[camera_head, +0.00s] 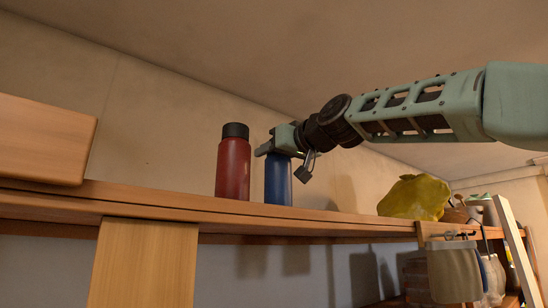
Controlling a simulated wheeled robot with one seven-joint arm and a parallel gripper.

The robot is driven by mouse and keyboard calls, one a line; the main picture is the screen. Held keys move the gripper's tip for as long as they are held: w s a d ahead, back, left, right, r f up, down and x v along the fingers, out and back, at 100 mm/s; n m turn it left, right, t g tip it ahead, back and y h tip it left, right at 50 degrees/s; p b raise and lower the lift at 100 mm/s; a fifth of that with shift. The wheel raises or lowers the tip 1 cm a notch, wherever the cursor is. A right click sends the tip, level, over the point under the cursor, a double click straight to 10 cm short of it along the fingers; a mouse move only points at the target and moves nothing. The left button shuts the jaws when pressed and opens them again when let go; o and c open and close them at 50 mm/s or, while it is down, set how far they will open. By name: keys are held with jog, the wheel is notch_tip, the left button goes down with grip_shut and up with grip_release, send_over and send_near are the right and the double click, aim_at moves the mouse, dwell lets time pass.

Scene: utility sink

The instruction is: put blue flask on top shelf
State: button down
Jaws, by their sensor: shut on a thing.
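The blue flask (278,182) is upright on the wooden top shelf (320,222), just right of a red flask. Its lower end appears to meet the shelf, but the front edge of the shelf hides the base, so I cannot tell if it touches. My gripper (277,150) comes in from the right and is shut on the top of the blue flask. The gripper covers the flask's top.
The red flask (233,168) with a black cap stands close beside the blue one. A wooden box (40,138) is at the left. A yellow crumpled thing (415,197) lies at the shelf's right end. Shelf between the blue flask and yellow thing is clear.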

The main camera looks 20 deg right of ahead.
jog(key=shift+f, duration=0.25)
jog(key=shift+f, duration=0.15)
jog(key=c, duration=0.7)
grip_release()
jog(key=b+v, duration=0.6)
jog(key=v, duration=0.6)
jog(key=shift+b, duration=0.35)
